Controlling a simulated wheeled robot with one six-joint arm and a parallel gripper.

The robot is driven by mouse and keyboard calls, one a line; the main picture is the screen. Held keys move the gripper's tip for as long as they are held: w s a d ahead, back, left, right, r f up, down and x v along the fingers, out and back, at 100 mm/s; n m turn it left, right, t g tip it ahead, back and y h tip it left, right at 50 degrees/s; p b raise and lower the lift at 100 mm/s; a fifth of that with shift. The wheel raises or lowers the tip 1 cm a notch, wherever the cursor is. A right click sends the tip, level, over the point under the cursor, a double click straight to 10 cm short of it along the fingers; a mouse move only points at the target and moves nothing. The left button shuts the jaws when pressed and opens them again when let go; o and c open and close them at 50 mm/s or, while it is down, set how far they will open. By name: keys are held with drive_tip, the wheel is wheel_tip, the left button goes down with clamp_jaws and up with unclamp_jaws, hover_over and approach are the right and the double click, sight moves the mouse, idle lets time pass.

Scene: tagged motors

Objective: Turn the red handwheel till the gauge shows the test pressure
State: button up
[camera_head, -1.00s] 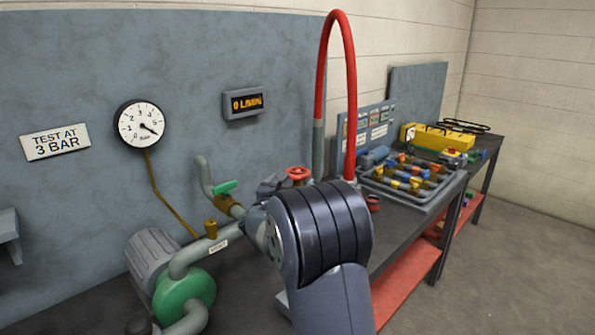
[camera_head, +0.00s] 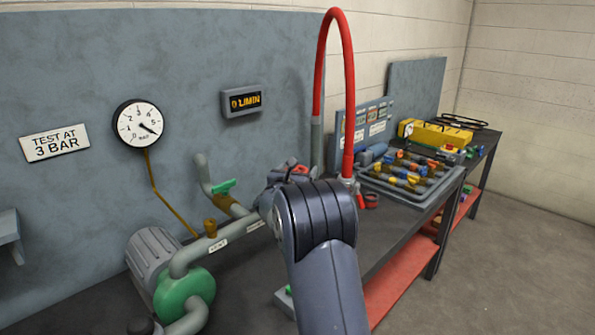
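The red handwheel (camera_head: 299,169) is mostly hidden behind my gripper and wrist; only a small red part shows. My gripper (camera_head: 287,172) is at the handwheel, seen from behind. I cannot tell whether its fingers touch the rim or are open or shut. The round white pressure gauge (camera_head: 138,123) is on the wall panel. Its needle points down to the right, just past the 5. A white sign (camera_head: 55,143) to its left reads "TEST AT 3 BAR".
An orange-lit display (camera_head: 242,101) reads "0 L/MIN". A tall red hose (camera_head: 348,110) arches close behind my gripper. A tray of fittings (camera_head: 395,191) stands right.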

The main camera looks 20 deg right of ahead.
drive_tip(key=c, duration=0.7)
